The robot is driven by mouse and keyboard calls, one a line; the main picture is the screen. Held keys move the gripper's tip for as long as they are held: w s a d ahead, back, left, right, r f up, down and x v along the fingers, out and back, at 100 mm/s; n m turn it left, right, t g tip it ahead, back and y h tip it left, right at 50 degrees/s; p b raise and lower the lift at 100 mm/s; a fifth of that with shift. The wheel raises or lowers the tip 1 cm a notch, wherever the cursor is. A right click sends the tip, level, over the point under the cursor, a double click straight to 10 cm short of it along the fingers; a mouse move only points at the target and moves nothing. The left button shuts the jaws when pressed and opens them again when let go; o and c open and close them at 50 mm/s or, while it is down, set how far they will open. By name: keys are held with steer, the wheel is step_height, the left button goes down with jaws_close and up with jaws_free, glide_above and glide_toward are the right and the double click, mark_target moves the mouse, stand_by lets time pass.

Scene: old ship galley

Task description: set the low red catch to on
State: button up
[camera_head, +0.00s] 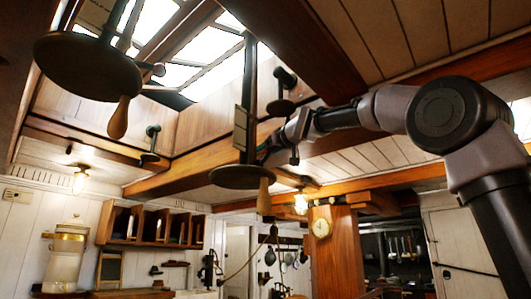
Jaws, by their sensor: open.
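I cannot make out a red catch anywhere in the head camera view. My arm reaches in from the right, and my gripper (268,146) is at its far end, pointing left, high up under the skylight. It is open and looks empty, though its fingers are small and dark here. It is close to a dark upright post in the picture; I cannot tell whether they touch. The post runs down to a round dark disc (240,177) with a wooden handle (264,196) hanging from its edge.
A larger dark disc (88,68) with a hanging wooden handle (119,118) is at upper left. Ceiling beams (200,158) frame the skylight. A clock (321,228) is on a wooden pillar. Wall cubbyholes (150,226) and a glass-bodied vessel (66,257) are lower left.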

jaws_close()
stand_by(1.3)
